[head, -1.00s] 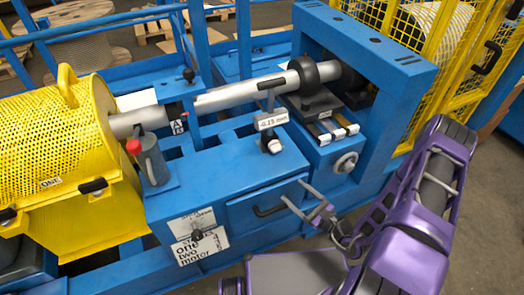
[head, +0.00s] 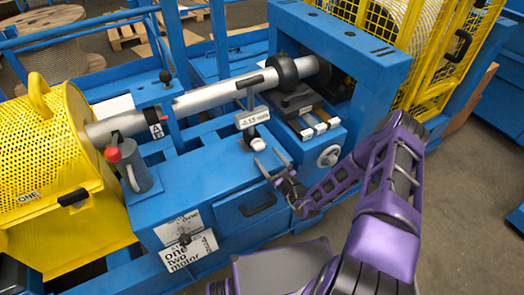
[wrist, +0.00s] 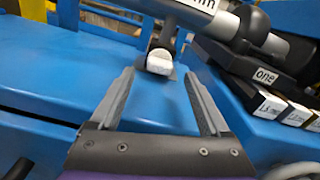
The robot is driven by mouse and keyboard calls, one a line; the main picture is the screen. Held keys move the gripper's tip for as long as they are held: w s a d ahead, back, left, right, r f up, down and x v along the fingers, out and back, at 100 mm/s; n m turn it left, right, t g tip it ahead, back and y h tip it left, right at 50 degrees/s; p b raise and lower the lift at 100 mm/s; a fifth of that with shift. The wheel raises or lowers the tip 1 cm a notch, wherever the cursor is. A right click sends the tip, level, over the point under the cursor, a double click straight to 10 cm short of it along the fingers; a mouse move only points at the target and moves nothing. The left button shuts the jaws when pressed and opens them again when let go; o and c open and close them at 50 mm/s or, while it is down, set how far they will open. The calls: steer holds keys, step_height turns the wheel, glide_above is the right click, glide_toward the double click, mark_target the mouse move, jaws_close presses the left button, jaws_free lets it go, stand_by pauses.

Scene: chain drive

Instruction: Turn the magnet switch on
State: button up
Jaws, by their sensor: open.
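A gauge with a small display (head: 252,117) stands on the blue machine bed, close to the long grey shaft. At its foot is a rounded white knob (head: 258,143), which looks like the magnet switch. In the wrist view the knob (wrist: 159,62) sits just beyond the fingertips, roughly centred between them. My gripper (head: 268,161) is open and empty, just in front of the knob and above the blue bed. The fingers (wrist: 159,78) do not appear to touch the knob. I cannot tell which position the switch is in.
The grey shaft (head: 215,97) runs behind the gauge. Right of the gauge is a dark block with labelled strips (head: 308,125), close to my right finger in the wrist view. A red-topped grey cylinder (head: 130,165) stands left.

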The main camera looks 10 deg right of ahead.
mark_target(261, 148)
steer(key=shift+x, duration=2.3)
steer(key=shift+c, duration=0.2)
jaws_close()
steer(key=shift+d+m, duration=0.1)
steer(key=shift+m, duration=1.2)
steer(key=shift+o, duration=0.2)
jaws_free()
steer(key=shift+s, duration=0.1)
steer(key=p+v, duration=0.1)
steer(key=v, duration=1.6)
steer(key=shift+s, duration=0.15)
